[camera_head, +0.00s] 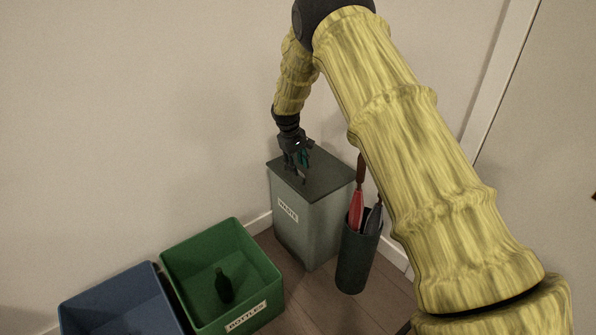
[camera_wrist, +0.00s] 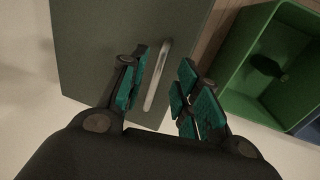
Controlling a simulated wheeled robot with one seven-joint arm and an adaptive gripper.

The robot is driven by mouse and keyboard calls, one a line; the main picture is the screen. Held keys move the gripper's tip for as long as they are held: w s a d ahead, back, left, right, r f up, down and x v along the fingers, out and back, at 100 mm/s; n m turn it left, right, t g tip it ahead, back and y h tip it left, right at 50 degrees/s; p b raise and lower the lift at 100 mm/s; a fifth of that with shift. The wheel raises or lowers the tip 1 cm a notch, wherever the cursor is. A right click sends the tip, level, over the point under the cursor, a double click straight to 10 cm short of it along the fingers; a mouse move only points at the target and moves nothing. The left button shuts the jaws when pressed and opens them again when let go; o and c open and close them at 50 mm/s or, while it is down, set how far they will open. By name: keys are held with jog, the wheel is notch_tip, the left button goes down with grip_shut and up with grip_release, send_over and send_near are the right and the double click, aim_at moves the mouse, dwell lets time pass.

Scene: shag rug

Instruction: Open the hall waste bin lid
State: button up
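The waste bin (camera_head: 318,225) is a grey-green box with a white label reading "WASTE", standing in the corner by the wall. Its dark lid (camera_head: 330,172) lies flat and shut on top; it fills the upper left of the wrist view (camera_wrist: 90,40). A pale bar handle (camera_wrist: 158,75) is on the lid near its front edge. My gripper (camera_head: 301,172) is over the lid's front part, pointing down. In the wrist view my gripper (camera_wrist: 162,90) is open, its teal-padded fingers apart, one on each side of the handle's near end. I see gaps between the pads and the bar.
A green bottles bin (camera_head: 222,254), holding a dark bottle (camera_head: 223,285), stands open at the front left. A blue bin (camera_head: 110,300) is beside it. A dark umbrella stand (camera_head: 357,262) with umbrellas is close to the waste bin's right side. Walls are behind.

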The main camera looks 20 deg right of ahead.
jog(key=shift+w+d+f, duration=0.1)
jog(key=shift+d+f, duration=0.1)
jog(key=shift+f, duration=0.95)
grip_shut()
